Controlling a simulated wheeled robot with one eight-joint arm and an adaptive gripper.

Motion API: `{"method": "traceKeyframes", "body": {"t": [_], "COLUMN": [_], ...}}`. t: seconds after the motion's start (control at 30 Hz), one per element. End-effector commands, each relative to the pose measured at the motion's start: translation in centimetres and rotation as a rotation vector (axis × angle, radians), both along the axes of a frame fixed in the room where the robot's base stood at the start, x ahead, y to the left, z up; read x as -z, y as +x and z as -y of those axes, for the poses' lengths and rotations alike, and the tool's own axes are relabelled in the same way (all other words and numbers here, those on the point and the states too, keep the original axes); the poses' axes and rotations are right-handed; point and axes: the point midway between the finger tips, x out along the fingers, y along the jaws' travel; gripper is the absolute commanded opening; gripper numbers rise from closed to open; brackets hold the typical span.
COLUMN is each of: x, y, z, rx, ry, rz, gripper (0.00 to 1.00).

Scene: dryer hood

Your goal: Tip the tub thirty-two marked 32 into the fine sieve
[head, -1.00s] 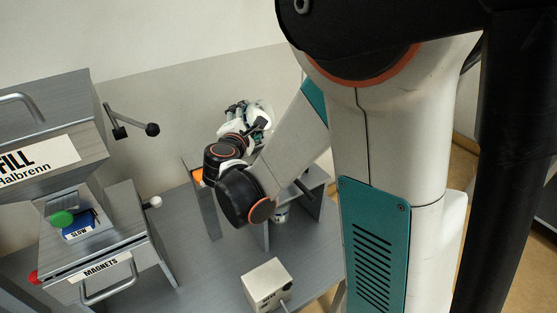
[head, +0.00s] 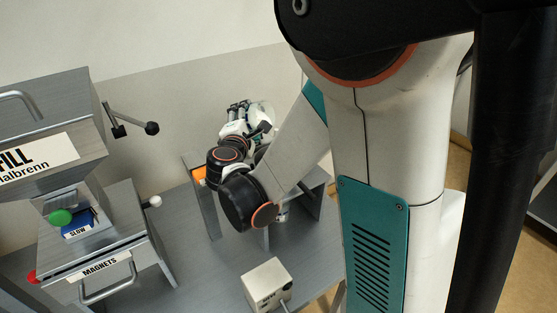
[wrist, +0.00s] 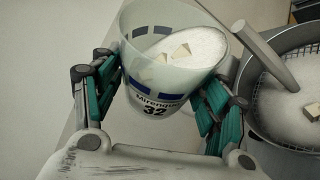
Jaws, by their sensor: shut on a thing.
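My gripper (wrist: 162,85) is shut on the clear tub thirty-two (wrist: 160,98) in the wrist view, with a teal finger on each side. The label reads 32. The tub holds white grains with a few pale chunks, and their surface reaches nearer the rim on the right. The round metal vessel at the right, seemingly the fine sieve (wrist: 257,128), is partly cut off. It holds white grains, a pale chunk and some mesh at its edge. The tub's rim is beside it. In the head view my gripper (head: 240,115) is small and the tub cannot be made out.
A grey bar (wrist: 265,55) slants between the tub and the vessel. In the head view, a grey cabinet marked MAGNETS (head: 105,268) stands left, a wall lever (head: 135,125) above it. A pale box (head: 266,283) stands in front, and an orange thing (head: 199,174) beside my wrist.

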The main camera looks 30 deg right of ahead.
Motion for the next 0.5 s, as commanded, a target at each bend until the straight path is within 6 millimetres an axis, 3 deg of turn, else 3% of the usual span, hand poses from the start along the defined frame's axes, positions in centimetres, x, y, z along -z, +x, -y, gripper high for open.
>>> {"method": "traceKeyframes", "body": {"t": [0.5], "x": [0.22], "y": [-0.08], "z": [0.07], "rx": [0.0], "ry": [0.029], "rz": [0.047], "gripper": [0.35]}}
